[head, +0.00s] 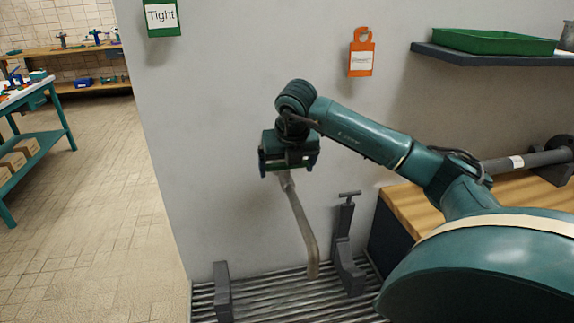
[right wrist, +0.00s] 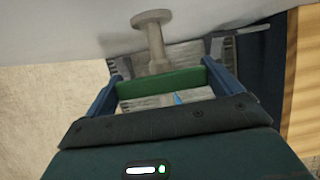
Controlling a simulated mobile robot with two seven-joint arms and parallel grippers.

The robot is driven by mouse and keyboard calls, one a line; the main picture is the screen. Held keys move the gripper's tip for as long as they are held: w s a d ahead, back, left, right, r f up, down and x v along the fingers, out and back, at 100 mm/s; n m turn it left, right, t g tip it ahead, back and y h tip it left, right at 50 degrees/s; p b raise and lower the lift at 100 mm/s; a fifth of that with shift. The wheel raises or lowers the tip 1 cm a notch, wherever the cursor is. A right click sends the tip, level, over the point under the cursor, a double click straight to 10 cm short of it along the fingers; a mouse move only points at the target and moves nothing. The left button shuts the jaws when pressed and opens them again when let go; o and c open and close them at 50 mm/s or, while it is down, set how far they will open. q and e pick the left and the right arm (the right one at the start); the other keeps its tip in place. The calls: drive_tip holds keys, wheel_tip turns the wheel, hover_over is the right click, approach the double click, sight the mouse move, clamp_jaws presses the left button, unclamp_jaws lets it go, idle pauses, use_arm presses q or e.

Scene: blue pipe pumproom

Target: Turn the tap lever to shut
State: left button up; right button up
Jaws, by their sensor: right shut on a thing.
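The tap's bent, tan-grey pipe (head: 303,225) comes down from under my right gripper (head: 288,165) to the ribbed grate in the head view. In the right wrist view the tap's round flange (right wrist: 152,18) sits against the wall, with its stem running toward my gripper. A green bar, which looks like the tap lever (right wrist: 160,84), spans between the two blue fingers. My right gripper is shut on this lever. My left gripper is not in view.
A ribbed grate (head: 275,303) lies below, with a dark upright bracket (head: 222,290) and a clamp (head: 347,245) beside the pipe. A shelf holds a green tray (head: 495,41).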

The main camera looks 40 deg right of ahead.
idle(0.6)
drive_tip(key=o, duration=0.7)
drive_tip(key=v, duration=1.3)
drive_tip(key=shift+r, duration=0.15)
drive_tip(key=shift+a, duration=0.15)
